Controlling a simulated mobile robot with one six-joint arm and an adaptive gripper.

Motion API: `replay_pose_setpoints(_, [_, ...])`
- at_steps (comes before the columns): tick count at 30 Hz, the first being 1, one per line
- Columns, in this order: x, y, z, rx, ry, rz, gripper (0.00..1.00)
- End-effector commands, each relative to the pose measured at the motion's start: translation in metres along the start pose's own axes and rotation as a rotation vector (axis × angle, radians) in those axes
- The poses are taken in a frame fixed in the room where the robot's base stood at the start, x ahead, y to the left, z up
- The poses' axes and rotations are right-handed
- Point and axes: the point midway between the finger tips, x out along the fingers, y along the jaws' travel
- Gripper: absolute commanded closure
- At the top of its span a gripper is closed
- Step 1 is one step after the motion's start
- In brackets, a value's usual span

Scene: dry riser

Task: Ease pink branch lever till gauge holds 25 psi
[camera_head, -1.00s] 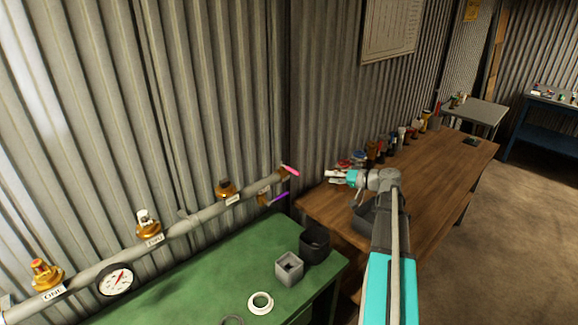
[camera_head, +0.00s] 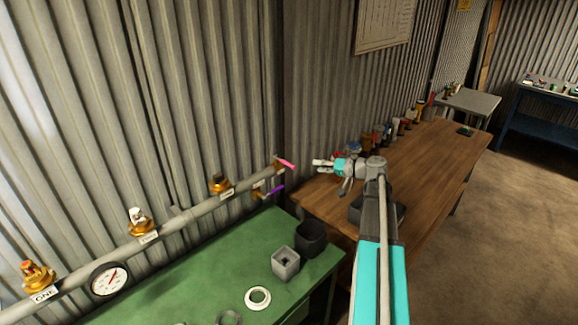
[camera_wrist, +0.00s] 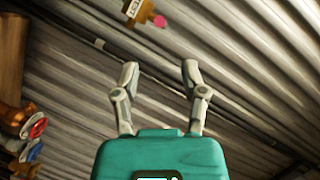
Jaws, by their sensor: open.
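The pink lever (camera_head: 285,164) sits at the right end of the grey pipe (camera_head: 185,218) along the corrugated wall. In the wrist view its pink tip (camera_wrist: 160,21) shows at the top, beside a brass fitting with a white tag (camera_wrist: 133,8). A purple lever (camera_head: 273,190) is just below it. The round white gauge (camera_head: 109,280) is at the pipe's left; its needle is visible but its reading is too small to tell. My gripper (camera_head: 318,163) is to the right of the pink lever, apart from it. In the wrist view my gripper (camera_wrist: 160,70) is open and empty.
Brass valves stand along the pipe, including one with an orange top (camera_head: 38,273). A green bench (camera_head: 190,275) below holds a grey block (camera_head: 285,262), a dark cup (camera_head: 310,239) and a white ring (camera_head: 257,298). A wooden table (camera_head: 425,180) with several bottles stands right.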

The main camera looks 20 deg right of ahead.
Motion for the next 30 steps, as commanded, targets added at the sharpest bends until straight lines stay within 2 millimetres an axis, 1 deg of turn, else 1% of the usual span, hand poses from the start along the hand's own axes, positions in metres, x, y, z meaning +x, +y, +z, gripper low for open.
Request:
replay_pose_setpoints(15, [0.074,0.002,0.000,0.000,-0.001,0.000,0.45])
replay_pose_setpoints(21, [0.101,0.002,0.000,0.000,-0.001,0.000,0.45])
replay_pose_setpoints(25, [0.113,0.001,0.000,0.000,0.000,0.000,0.45])
replay_pose_setpoints(30, [0.120,0.001,0.000,0.001,0.001,0.000,0.45])
